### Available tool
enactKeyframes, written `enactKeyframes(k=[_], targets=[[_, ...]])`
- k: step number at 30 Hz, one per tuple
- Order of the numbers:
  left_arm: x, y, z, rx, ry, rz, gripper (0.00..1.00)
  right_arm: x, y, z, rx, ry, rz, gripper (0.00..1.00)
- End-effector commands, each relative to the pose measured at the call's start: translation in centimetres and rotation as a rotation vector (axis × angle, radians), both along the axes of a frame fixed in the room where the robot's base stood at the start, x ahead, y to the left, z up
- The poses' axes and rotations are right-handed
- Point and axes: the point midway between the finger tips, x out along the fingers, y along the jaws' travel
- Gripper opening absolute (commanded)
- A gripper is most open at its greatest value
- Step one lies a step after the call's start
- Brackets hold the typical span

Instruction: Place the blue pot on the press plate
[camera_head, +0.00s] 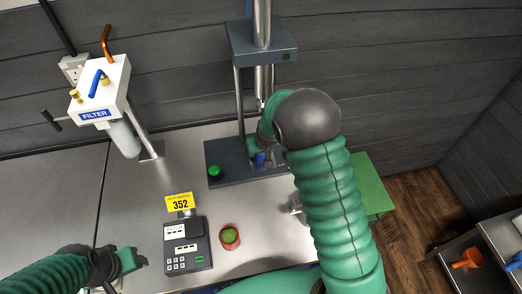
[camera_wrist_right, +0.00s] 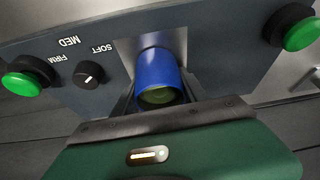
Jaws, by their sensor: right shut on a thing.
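The blue pot (camera_wrist_right: 158,72) is between the fingers of my right gripper (camera_wrist_right: 160,100), which is shut on it. In the head view only a bit of the blue pot (camera_head: 260,159) shows beside my right gripper (camera_head: 264,150), at the press base. The press (camera_head: 262,40) has a dark base (camera_head: 230,172) with green buttons and a knob marked SOFT, MED and FIRM. The press plate is mostly hidden by my arm and the pot, so contact cannot be told. My left gripper (camera_head: 112,268) is low at the left, away from the pot.
A filter unit (camera_head: 103,90) stands at the back left. A keypad device (camera_head: 187,243) with a yellow sign reading 352 (camera_head: 180,204) and a red cup with a green top (camera_head: 230,237) are in front of the press. A green surface (camera_head: 370,185) lies right of the press.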

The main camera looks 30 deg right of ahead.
Motion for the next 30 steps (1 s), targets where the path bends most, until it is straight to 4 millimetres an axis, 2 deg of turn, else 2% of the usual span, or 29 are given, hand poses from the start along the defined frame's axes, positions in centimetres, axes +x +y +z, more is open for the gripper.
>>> enactKeyframes(k=[1, 6, 13, 17, 20, 27, 30], targets=[[0.0, 0.0, -0.1, 0.000, 0.000, 0.000, 0.53, 0.0, 0.0, -0.2, 0.000, 0.000, 0.000, 0.53], [0.0, 0.0, -0.1, 0.000, 0.000, 0.000, 0.53, 0.0, 0.0, -0.1, 0.000, 0.001, 0.000, 0.72], [0.0, 0.0, -0.1, 0.000, 0.000, 0.000, 0.53, 0.0, 0.0, -0.1, 0.000, 0.001, 0.000, 0.72], [0.0, 0.0, 0.1, 0.000, 0.000, 0.000, 0.53, -0.2, 0.0, 0.7, 0.000, 0.000, 0.000, 0.72], [0.0, 0.0, 0.1, 0.000, 0.000, 0.000, 0.53, -0.8, 0.2, 2.5, -0.002, -0.004, 0.002, 0.72], [0.0, 0.0, 0.4, 0.000, 0.000, 0.000, 0.53, -3.2, 0.7, 8.3, -0.001, -0.004, 0.002, 0.72], [0.0, 0.0, 0.5, 0.000, 0.000, 0.000, 0.53, -3.9, 0.8, 10.0, 0.000, -0.002, 0.001, 0.72]])
